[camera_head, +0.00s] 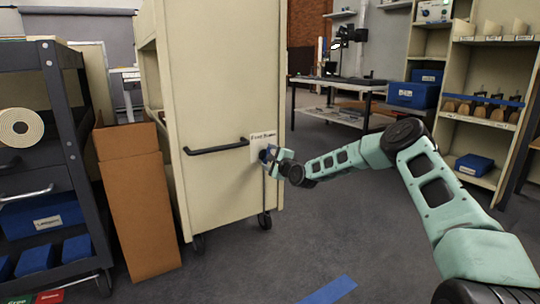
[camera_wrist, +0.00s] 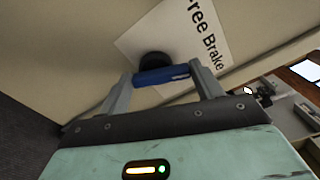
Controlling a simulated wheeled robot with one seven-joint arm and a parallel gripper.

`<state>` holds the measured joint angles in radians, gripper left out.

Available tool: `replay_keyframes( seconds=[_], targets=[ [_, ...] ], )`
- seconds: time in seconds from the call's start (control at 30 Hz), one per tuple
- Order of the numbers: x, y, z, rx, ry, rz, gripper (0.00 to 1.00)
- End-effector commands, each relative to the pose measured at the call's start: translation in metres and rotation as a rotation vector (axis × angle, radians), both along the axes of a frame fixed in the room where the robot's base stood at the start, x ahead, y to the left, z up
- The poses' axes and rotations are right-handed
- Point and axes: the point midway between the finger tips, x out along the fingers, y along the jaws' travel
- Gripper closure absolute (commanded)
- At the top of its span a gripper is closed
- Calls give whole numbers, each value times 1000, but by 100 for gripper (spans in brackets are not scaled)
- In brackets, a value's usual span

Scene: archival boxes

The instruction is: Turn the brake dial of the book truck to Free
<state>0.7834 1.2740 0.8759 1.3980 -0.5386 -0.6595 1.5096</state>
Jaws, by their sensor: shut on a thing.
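The book truck (camera_head: 222,100) is a tall cream cart on black castors in the head view. A white label (camera_wrist: 205,32) reading "Free Brake" is on its end panel, tilted in the wrist view. The brake dial has a black round hub (camera_wrist: 154,60) and a blue bar handle (camera_wrist: 162,75). My gripper (camera_wrist: 160,78) is shut on the blue handle, with one finger at each end of it. In the head view my gripper (camera_head: 272,156) is against the panel at the label, and it hides most of the dial.
A black handle bar (camera_head: 216,147) sticks out of the truck's panel left of the dial. A brown cardboard box (camera_head: 138,195) stands left of the truck, beside a dark cart (camera_head: 45,150). Shelves (camera_head: 480,115) stand at the right. The grey floor in front is mostly clear.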

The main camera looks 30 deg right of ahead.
Motion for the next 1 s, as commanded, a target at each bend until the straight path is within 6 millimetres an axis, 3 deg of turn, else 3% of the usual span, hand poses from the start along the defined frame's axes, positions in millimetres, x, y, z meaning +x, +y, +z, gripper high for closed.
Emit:
replay_keyframes(
  seconds=[0.7, 1.0],
  targets=[
    [0, 4, -1, -673, -20, 1, 57],
    [0, 4, -3, -883, -27, 0, 57]
  ],
)
